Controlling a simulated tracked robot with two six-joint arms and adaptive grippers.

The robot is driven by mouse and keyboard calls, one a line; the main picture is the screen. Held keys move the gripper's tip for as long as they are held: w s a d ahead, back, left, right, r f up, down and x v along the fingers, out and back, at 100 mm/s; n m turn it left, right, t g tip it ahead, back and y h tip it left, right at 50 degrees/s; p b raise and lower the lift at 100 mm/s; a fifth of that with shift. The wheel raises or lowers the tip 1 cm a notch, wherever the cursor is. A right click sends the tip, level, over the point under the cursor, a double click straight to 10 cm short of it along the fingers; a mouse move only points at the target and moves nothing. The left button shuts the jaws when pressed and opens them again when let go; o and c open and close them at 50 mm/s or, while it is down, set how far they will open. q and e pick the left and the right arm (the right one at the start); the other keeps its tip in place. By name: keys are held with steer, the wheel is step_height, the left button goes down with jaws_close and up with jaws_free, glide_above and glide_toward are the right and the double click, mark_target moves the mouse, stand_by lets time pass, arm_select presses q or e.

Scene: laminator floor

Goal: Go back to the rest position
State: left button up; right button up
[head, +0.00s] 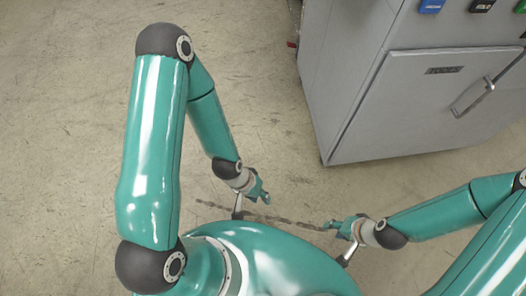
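My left gripper (262,194) is at the lower middle of the head view, over the floor, with its fingers pointing to the lower right. My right gripper (334,224) is a little to the right and lower, with its fingers pointing left towards the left gripper. The two grippers are apart. Both are small and seen from above, so I cannot tell how far their fingers are open. I see no object clearly held in either.
A grey machine cabinet (350,80) stands at the upper right, with a closed door, a metal handle (473,95) and coloured controls on top. A thin dark twisted strip (285,220) runs between the grippers; its nature is unclear. Scuffed floor (60,140) is clear at the left.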

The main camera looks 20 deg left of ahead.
step_height(320, 180, up, 18)
steer(key=p, duration=1.8)
steer(key=shift+w+a, duration=0.1)
steer(key=shift+w, duration=0.1)
